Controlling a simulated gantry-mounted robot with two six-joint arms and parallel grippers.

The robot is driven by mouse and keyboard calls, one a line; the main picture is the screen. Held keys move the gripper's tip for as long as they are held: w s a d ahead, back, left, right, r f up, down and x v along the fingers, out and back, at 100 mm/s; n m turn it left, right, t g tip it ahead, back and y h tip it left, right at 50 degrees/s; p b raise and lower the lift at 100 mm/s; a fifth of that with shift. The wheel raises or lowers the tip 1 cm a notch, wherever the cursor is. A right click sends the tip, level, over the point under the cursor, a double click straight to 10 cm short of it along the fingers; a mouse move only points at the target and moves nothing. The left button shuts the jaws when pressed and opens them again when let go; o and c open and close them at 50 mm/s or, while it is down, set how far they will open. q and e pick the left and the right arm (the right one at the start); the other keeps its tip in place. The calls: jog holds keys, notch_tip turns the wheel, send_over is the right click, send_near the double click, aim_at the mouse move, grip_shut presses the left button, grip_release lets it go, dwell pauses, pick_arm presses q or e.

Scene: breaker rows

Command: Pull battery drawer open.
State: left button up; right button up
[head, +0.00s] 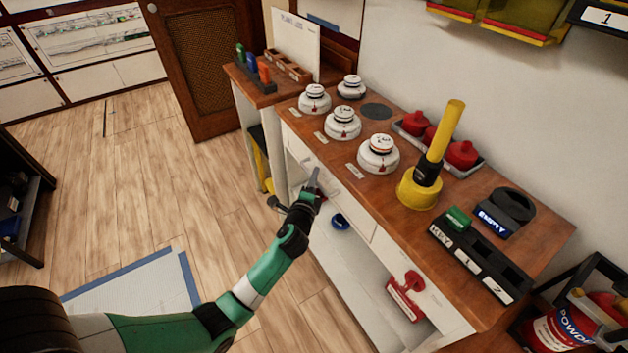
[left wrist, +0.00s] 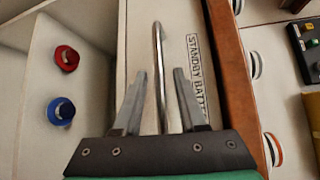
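The battery drawer has a white front (left wrist: 137,40), with a label beginning "STANDBY BATT" in the left wrist view. In the head view its front (head: 345,192) is under the wooden worktop and looks flush with the bench. A metal bar handle (left wrist: 157,42) runs along the front. My left gripper (head: 314,178) is at the drawer front. In the left wrist view its two fingers (left wrist: 160,73) are spread apart, one on each side of the handle, with visible gaps to it. My right gripper is in neither view.
On the worktop (head: 480,215) stand several white round detectors and a yellow plunger-like tool (head: 420,185). Below the drawer is an open shelf with a blue round item (head: 340,221) and a red item (head: 406,296).

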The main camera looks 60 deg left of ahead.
pick_arm(q)
grip_shut()
dwell(1.2)
